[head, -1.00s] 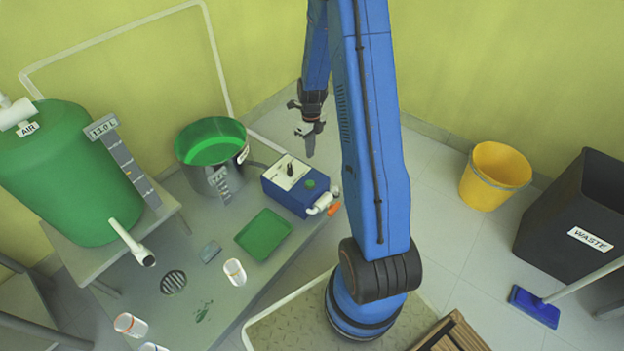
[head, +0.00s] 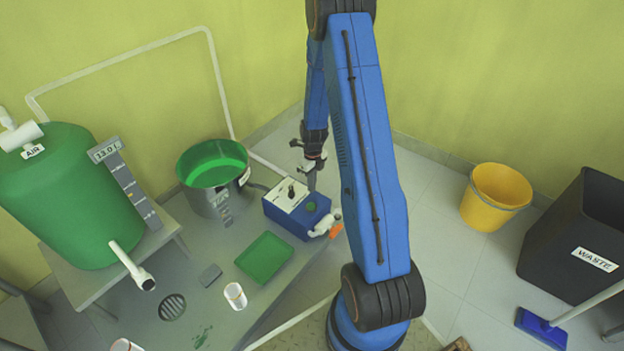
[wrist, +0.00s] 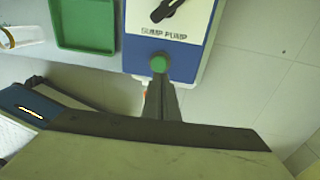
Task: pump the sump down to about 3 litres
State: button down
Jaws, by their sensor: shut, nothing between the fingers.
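The sump looks to be the grey round vessel (head: 205,200) with green liquid (head: 212,165) inside; a scale strip (head: 224,207) is on its front. The sump pump (head: 292,225) is a blue box with a white top plate, a black switch (head: 291,192) and a round green button (head: 311,207). The wrist view shows the "SUMP PUMP" label (wrist: 165,34), the switch (wrist: 165,10) and the button (wrist: 159,63). My gripper (head: 312,188) is shut and empty, pointing down over the pump. In the wrist view its fingertips (wrist: 158,80) are right beside the button; I cannot tell whether they touch it.
A large green tank (head: 70,200) with an AIR label and a level scale (head: 130,185) stands on a bench at left; its reading looks like 13.0 L. A green tray (head: 264,258) and a white cup (head: 235,296) lie before the pump. A yellow bucket (head: 497,200) stands right.

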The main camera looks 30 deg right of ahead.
aim_at(311, 204)
jog(key=f, duration=0.7)
jog(key=shift+s+a+f, duration=0.3)
jog(key=shift+f, duration=0.1)
